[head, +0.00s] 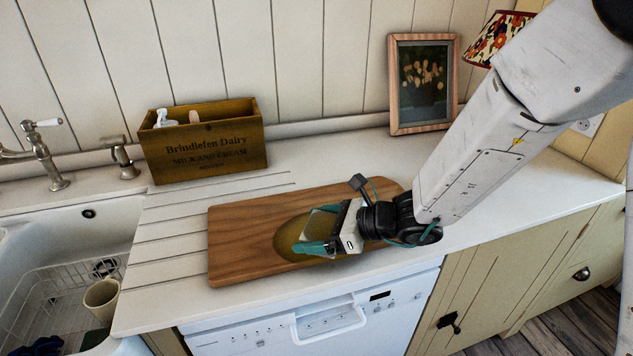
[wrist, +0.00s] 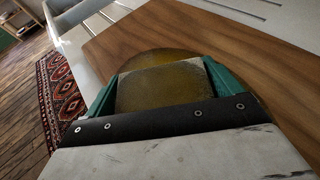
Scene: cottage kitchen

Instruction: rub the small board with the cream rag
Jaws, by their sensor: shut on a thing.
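The small wooden board (head: 240,230) lies flat on the white counter, and part of it fills the upper wrist view (wrist: 205,28). A yellow-brown round patch (head: 287,240) marks the board's middle; its rim shows in the wrist view (wrist: 155,58). My gripper (head: 318,236) is low over this patch, its teal fingers shut on the rag (wrist: 158,90). The rag looks dull yellow-brown on its visible face, with a paler edge. It seems to be at the board's surface, but I cannot tell for sure whether it touches.
A wooden dairy crate (head: 207,155) with bottles stands behind the board at left. A framed picture (head: 423,85) leans against the back wall. The sink (head: 50,240) is at left, with a cup (head: 102,297). The counter right of the board is clear.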

